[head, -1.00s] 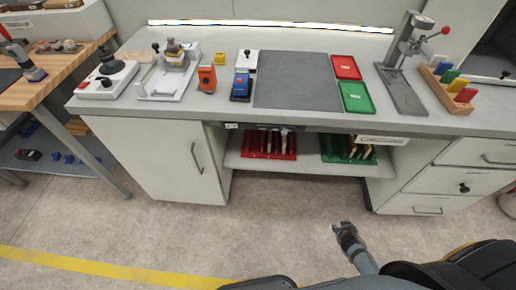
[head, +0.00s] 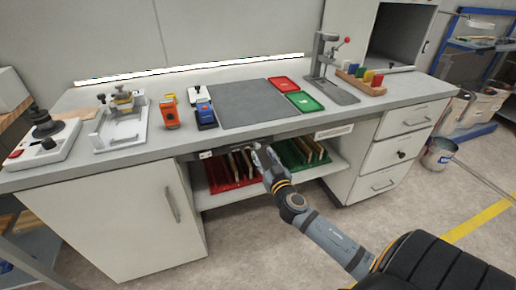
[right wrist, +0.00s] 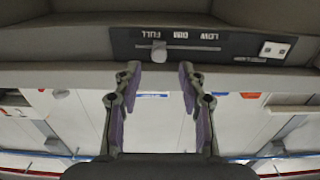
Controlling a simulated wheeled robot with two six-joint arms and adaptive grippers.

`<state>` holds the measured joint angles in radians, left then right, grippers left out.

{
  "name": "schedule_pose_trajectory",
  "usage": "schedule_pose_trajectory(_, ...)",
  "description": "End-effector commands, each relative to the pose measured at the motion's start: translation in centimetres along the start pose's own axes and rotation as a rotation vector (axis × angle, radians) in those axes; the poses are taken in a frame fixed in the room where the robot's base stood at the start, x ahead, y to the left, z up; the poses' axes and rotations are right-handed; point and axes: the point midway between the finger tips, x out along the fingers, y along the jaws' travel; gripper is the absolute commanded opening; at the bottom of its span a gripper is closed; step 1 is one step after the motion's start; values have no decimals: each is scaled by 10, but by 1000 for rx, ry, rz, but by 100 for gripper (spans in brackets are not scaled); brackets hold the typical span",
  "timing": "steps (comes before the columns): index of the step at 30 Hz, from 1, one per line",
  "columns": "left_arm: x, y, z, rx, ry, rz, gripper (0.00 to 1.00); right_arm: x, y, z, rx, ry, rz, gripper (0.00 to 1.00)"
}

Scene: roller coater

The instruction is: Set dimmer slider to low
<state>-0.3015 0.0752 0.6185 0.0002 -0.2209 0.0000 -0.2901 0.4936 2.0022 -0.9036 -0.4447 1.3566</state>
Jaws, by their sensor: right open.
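The dimmer panel (right wrist: 190,45) is a dark strip under the bench's front edge, marked FULL, DIM and LOW; the lettering is upside down in the right wrist view. Its small grey slider knob (right wrist: 158,52) stands at the FULL end of the slot. My right gripper (right wrist: 157,78) is open and empty, its two fingers apart, pointing at the panel with the knob between them in the picture. I see no contact with the knob. In the head view my right gripper (head: 264,155) is at the bench's front edge and hides part of the panel. My left gripper is not in view.
A white socket (right wrist: 274,51) sits beside the slider. Below the bench top (head: 240,132), a red rack (head: 222,180) and a green rack (head: 292,155) hold tools on a shelf. A cabinet door (head: 120,225) is at left, drawers (head: 390,152) at right.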

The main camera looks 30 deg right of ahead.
Motion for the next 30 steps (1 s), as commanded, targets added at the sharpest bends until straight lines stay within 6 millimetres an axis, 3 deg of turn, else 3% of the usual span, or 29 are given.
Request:
schedule_pose_trajectory(3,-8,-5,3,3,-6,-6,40,24,0,-3,3,1,2,41)
schedule_pose_trajectory(7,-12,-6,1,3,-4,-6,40,41,0,-2,1,0,1,41)
schedule_pose_trajectory(18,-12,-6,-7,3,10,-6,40,49,0,1,0,-1,0,41)
schedule_pose_trajectory(27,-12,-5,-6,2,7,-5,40,49,0,1,-1,-2,0,0)
schedule_pose_trajectory(30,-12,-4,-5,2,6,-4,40,49,0,1,-1,-2,0,0)
